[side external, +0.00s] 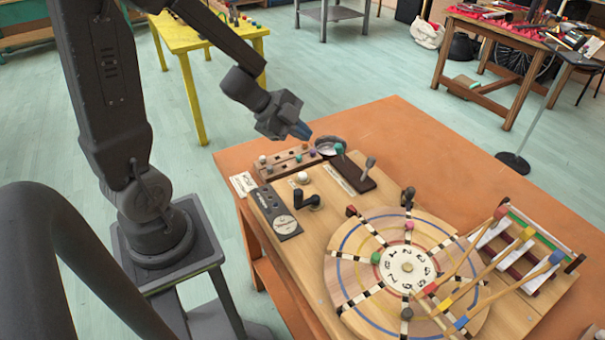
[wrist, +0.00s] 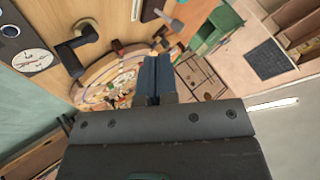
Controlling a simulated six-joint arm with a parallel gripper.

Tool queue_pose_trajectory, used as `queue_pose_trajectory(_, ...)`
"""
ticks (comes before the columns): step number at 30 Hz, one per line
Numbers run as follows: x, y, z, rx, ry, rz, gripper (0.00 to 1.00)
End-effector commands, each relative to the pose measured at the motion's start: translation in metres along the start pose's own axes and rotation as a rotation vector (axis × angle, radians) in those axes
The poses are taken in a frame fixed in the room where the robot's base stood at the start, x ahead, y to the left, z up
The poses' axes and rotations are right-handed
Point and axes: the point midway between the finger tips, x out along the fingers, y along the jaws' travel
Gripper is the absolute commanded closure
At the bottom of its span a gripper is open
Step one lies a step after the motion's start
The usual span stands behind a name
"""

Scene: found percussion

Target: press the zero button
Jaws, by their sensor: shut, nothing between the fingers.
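My gripper (side external: 302,131) has blue fingers, shut and empty, in the air above the back left part of the wooden board. In the wrist view the shut fingers (wrist: 155,68) point over the board. A dark panel (side external: 267,203) with a white dial (side external: 285,224) lies at the board's left edge, apart from and below my gripper. The panel's dial also shows at the upper left of the wrist view (wrist: 32,61). A round white knob (side external: 302,178) sits behind the panel. I cannot read which control is the zero button.
A black crank (side external: 308,202) stands beside the panel. A peg rack (side external: 285,162), a dark lever block (side external: 352,172) and a metal bowl (side external: 328,145) are near my gripper. The round wheel (side external: 350,280) and mallets (side external: 470,265) fill the right side.

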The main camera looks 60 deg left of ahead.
Motion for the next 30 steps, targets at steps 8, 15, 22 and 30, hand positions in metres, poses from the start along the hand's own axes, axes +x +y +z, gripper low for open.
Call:
queue_pose_trajectory(8,0.001,0.0,0.0,-0.001,-0.001,-0.002,1.0)
queue_pose_trajectory(15,0.014,0.01,0.01,-0.006,-0.001,0.002,1.0)
queue_pose_trajectory(22,0.036,0.027,0.027,-0.007,-0.002,0.002,1.0)
queue_pose_trajectory(30,0.056,0.041,0.041,-0.004,-0.001,-0.001,1.0)
